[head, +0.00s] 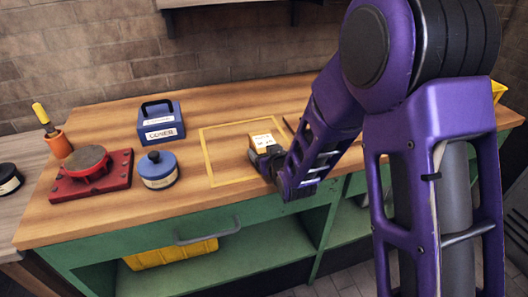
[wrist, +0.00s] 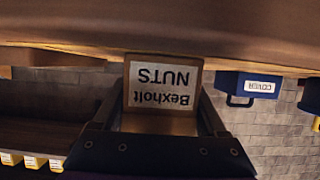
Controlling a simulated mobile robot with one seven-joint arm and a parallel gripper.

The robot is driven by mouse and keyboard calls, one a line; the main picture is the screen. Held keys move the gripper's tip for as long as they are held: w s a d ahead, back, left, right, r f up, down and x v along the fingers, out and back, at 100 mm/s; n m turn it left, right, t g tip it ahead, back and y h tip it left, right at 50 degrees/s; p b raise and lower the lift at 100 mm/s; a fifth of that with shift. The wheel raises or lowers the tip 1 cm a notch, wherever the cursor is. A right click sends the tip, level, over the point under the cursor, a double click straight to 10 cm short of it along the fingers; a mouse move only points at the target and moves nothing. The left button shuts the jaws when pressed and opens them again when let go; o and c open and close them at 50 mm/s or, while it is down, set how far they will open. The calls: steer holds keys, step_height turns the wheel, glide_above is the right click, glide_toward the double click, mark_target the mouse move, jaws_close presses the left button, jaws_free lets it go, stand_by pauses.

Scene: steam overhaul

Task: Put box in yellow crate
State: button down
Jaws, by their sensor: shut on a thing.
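A small cardboard box (head: 262,137) with a white label is at the right side of a yellow outlined square on the wooden bench. In the wrist view the box (wrist: 160,88) reads "Bexholt NUTS" upside down. My gripper (head: 268,160) is shut on the box, with a finger on each side of it in the wrist view. I cannot tell whether the box touches the bench top. A yellow crate (head: 170,254) lies on the green shelf under the bench, partly hidden by the bench front. Another yellow thing (head: 498,90) shows at the right, mostly hidden behind my arm.
On the bench (head: 225,215) stand a blue box labelled COVER (head: 162,122), a blue round tin (head: 159,170), a red fixture (head: 90,172) and an orange cup with a yellow-handled tool (head: 57,142). Several small yellow bins (wrist: 32,162) show in the wrist view.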

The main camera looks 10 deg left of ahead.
steer(key=shift+c, duration=1.8)
jaws_free()
steer(key=shift+f, duration=0.1)
steer(key=o, duration=0.4)
steer(key=shift+c, duration=0.2)
steer(key=shift+s+r, duration=0.1)
steer(key=shift+r, duration=0.2)
